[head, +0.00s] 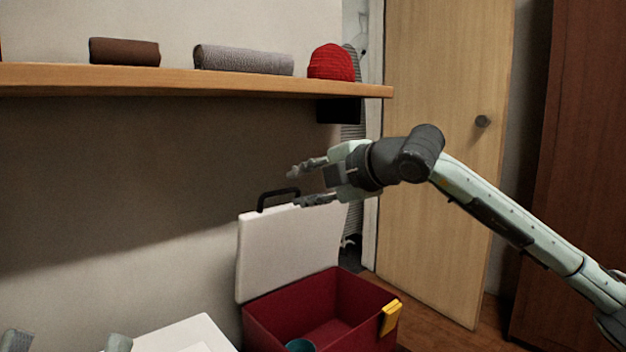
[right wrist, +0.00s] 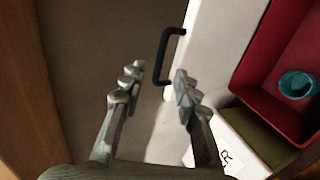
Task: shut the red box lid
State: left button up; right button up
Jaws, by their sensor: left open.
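The red box (head: 290,302) stands open at the bottom middle of the head view. Its white lid (head: 290,250) is raised upright at the back, with a black handle (head: 278,196) on its top edge. My right gripper (head: 310,183) is open and empty, just above the lid's top edge near the handle. In the right wrist view the handle (right wrist: 166,55) lies beyond the open fingertips (right wrist: 157,88), apart from them. A yellow latch (head: 390,318) is on the box's right side. My left gripper (head: 66,343) is open at the bottom left edge, mostly cut off.
A teal cup (head: 300,346) is inside the box. A white surface (head: 185,336) lies left of the box. A wooden shelf (head: 200,79) above holds a brown roll (head: 124,52), a grey roll (head: 243,60) and a red knitted hat (head: 331,63). A wooden door (head: 440,150) stands behind.

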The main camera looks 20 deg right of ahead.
aim_at(283, 192)
jog(key=x, duration=0.3)
jog(key=shift+w+f, duration=0.1)
jog(key=shift+f, duration=0.05)
jog(key=x, duration=0.3)
jog(key=shift+b, duration=0.3)
pick_arm(q)
jog(key=shift+s+a+r+t, duration=0.25)
jog(key=shift+s+r+t, duration=0.05)
jog(key=shift+s+r, duration=0.1)
pick_arm(e)
jog(key=shift+x, duration=0.85)
